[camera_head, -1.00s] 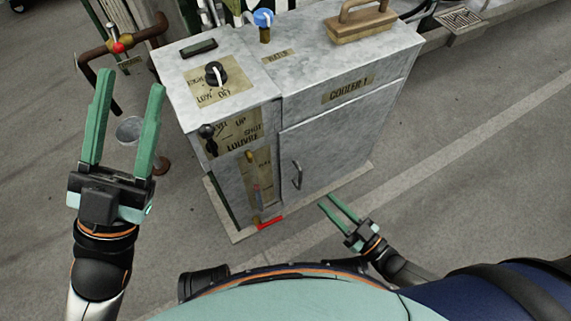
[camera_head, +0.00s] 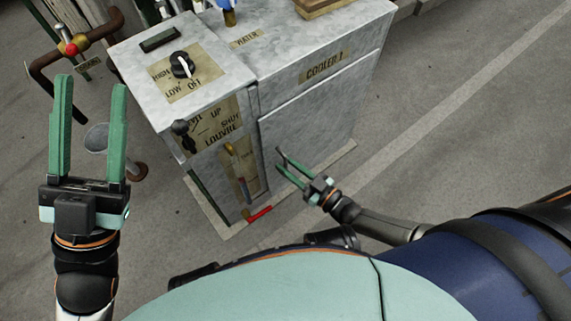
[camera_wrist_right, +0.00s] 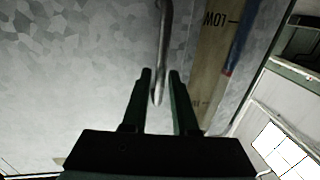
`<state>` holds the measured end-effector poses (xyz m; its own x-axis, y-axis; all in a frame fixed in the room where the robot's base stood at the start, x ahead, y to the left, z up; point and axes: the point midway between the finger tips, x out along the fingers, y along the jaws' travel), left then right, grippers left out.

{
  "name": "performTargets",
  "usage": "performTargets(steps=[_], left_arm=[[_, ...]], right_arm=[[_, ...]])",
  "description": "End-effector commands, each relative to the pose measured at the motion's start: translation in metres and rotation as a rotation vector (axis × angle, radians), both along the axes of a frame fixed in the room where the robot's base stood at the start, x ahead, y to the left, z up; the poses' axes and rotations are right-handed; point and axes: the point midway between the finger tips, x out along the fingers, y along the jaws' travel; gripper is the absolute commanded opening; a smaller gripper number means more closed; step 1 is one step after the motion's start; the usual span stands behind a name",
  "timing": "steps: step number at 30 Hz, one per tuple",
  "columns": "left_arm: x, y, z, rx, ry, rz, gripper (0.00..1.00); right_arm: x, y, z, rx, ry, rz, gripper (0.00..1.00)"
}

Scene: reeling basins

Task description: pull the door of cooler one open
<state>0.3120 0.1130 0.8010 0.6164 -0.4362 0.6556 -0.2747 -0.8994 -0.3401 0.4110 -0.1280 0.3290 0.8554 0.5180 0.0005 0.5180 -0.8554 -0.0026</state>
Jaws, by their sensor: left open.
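Cooler one is a grey metal cabinet (camera_head: 330,80) with a "COOLER 1" label, and its front door (camera_head: 320,120) is shut. The metal bar handle (camera_wrist_right: 163,35) of the door runs down between the fingers of my right gripper (camera_wrist_right: 161,74) in the right wrist view. In the head view my right gripper (camera_head: 279,160) is at the handle's lower part and hides some of it. Its fingers are apart, with gaps visible beside the bar. My left gripper (camera_head: 91,85) is open and empty, left of the cabinet.
The cabinet's left part carries a black dial (camera_head: 182,65), a louvre lever (camera_head: 183,130) and a gauge strip with a red lever (camera_head: 258,214) low down. A brown pipe with a red-capped valve (camera_head: 71,48) stands at the left. The floor right of the cabinet is clear.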

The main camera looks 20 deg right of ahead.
Motion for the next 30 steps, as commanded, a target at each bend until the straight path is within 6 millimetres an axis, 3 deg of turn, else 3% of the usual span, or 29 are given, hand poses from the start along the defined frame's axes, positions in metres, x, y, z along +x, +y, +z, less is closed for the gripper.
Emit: performTargets(steps=[13,20,30], left_arm=[[0.0001,-0.0007,-0.0036,0.002,0.001,0.001,0.50],[0.0001,-0.0006,-0.0037,0.002,0.003,0.000,0.50],[0.0002,-0.0006,-0.0038,0.002,0.003,0.000,0.50]], right_arm=[[0.0102,0.0064,0.0000,-0.001,0.001,0.000,0.27],[0.0101,0.0063,0.0000,-0.001,0.001,0.000,0.01],[0.0100,0.0063,0.0001,-0.001,0.001,0.000,0.00]])
